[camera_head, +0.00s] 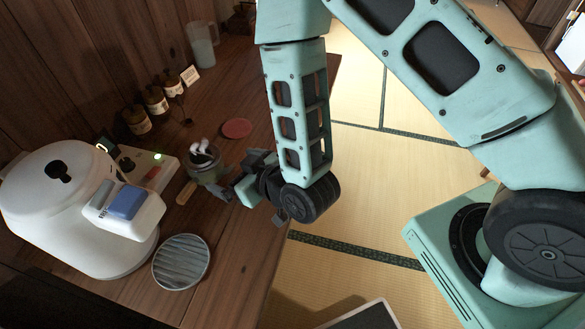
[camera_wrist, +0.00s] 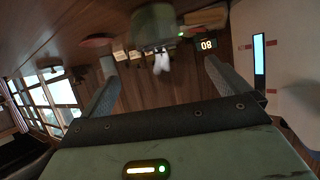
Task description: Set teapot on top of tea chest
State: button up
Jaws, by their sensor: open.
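I cannot make out a teapot or a tea chest for certain in either view. The greenish jar (camera_wrist: 154,27) shows beyond the fingers, near the top of that view.
The wooden counter (camera_head: 225,240) holds a large white lidded appliance (camera_head: 65,190), a ribbed round dish (camera_head: 181,262), a red disc (camera_head: 237,128) and several labelled jars (camera_head: 156,103) along the wall. Tatami floor (camera_head: 375,195) lies open to the right.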

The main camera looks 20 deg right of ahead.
jog(key=s+r+n+g+h, duration=0.1)
jog(key=s+r+g+h, duration=0.1)
jog(key=s+r+g, duration=0.5)
jog(key=s+d+r+g+h, duration=0.4)
jog(key=s+d+r, duration=0.5)
jog(key=s, duration=0.3)
jog(key=shift+s+r+n, duration=0.2)
jog(key=shift+r+n, duration=0.2)
jog(key=shift+r, duration=0.05)
